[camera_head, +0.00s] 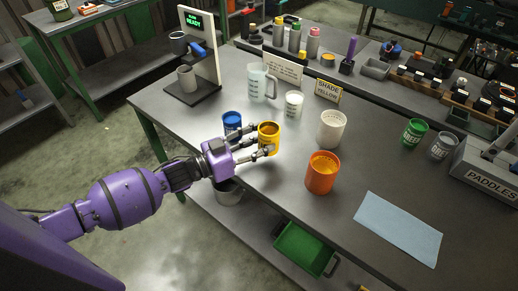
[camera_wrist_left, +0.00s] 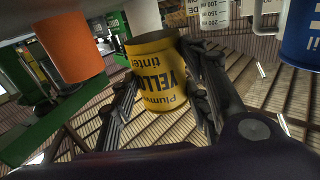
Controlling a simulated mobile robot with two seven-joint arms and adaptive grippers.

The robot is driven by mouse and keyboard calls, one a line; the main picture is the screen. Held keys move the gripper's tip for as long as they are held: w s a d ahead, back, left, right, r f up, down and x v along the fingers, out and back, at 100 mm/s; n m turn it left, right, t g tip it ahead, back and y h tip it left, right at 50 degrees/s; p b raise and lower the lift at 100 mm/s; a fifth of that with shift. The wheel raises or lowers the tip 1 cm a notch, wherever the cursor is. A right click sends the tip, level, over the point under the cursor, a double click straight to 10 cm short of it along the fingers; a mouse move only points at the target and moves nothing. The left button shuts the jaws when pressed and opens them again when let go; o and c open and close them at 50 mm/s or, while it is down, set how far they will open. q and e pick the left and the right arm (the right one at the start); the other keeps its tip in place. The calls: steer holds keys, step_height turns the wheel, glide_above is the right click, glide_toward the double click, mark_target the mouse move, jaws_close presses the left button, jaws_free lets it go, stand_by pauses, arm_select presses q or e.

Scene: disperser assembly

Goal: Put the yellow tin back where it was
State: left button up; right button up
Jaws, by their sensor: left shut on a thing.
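The yellow tin (camera_head: 268,136) is upright at the near part of the table, and its label reads upside down in the left wrist view (camera_wrist_left: 158,75). My left gripper (camera_head: 266,147) is shut on it, with fingers on both sides of the tin; they also show in the wrist view (camera_wrist_left: 160,95). I cannot tell whether the tin's base touches the table. My right gripper is not in view.
A blue tin (camera_head: 232,121) stands close left of the yellow tin, and an orange container (camera_head: 322,173) stands to the right. A white container (camera_head: 331,129), a small beaker (camera_head: 293,104) and a "SHADE YELLOW" sign (camera_head: 328,91) are behind. A blue sheet (camera_head: 398,228) lies front right.

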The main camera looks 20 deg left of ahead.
arm_select(q)
steer(key=shift+w+a+f, duration=0.25)
steer(key=shift+w+f, duration=0.2)
steer(key=shift+f, duration=0.15)
steer(key=f, duration=0.3)
steer(key=shift+w+a, duration=0.1)
steer(key=shift+w, duration=0.15)
steer(key=shift+f, duration=0.25)
steer(key=shift+s+f, duration=0.1)
steer(key=shift+f, duration=0.1)
steer(key=o, duration=1.3)
steer(key=shift+o, duration=0.2)
steer(key=shift+r, duration=0.1)
